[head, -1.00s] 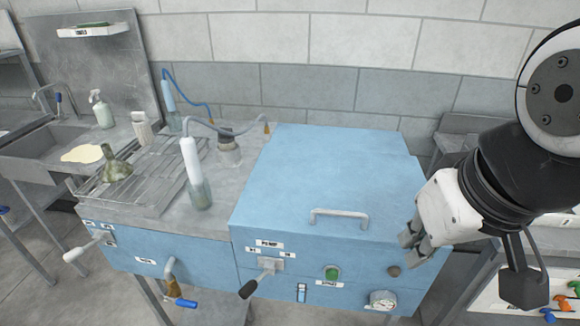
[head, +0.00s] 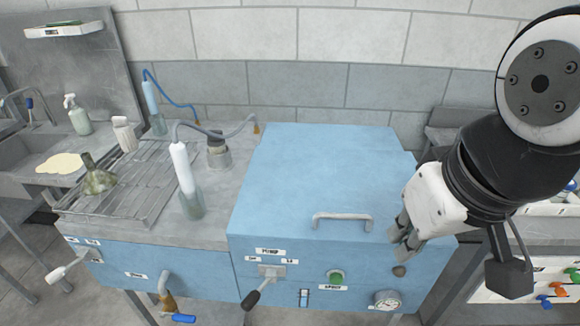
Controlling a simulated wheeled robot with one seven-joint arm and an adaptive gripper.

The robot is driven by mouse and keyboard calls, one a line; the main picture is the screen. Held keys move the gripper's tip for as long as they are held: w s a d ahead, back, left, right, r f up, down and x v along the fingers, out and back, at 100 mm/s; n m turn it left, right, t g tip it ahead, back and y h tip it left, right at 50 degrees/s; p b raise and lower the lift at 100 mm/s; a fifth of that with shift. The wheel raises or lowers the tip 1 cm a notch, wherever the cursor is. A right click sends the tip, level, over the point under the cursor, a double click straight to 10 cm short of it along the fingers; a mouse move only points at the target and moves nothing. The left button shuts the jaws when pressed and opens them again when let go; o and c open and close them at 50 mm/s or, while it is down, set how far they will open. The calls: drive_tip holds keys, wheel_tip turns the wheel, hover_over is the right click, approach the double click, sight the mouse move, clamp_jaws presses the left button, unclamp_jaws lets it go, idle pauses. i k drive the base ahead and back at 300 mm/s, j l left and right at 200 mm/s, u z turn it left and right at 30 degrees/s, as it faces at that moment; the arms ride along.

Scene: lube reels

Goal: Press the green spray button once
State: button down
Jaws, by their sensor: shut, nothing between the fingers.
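The green spray button (head: 337,277) is round and sits in a collar on the front face of the blue cabinet (head: 310,180), above a small white label that seems to read SPRAY. My gripper (head: 401,243) is shut and empty. In the picture it is up and to the right of the green button, apart from it, by the cabinet's front right top edge. The green button is in plain view, with nothing in front of it.
A grey handle (head: 342,219) stands up from the cabinet lid near its front edge. A black-tipped pump lever (head: 258,288) juts out left of the button. A wire rack (head: 140,190) is at left.

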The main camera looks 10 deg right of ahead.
sight(335, 278)
drive_tip(key=j+z, duration=0.2)
drive_tip(key=j, duration=0.35)
drive_tip(key=i+j+z, duration=0.2)
drive_tip(key=j, duration=0.4)
drive_tip(key=k+j+z, duration=0.15)
drive_tip(key=j, duration=0.4)
drive_tip(key=j+z, duration=0.2)
drive_tip(key=j, duration=0.35)
drive_tip(key=k+j+z, duration=0.2)
drive_tip(key=j, duration=0.4)
drive_tip(key=j+z, duration=0.2)
drive_tip(key=j, duration=0.35)
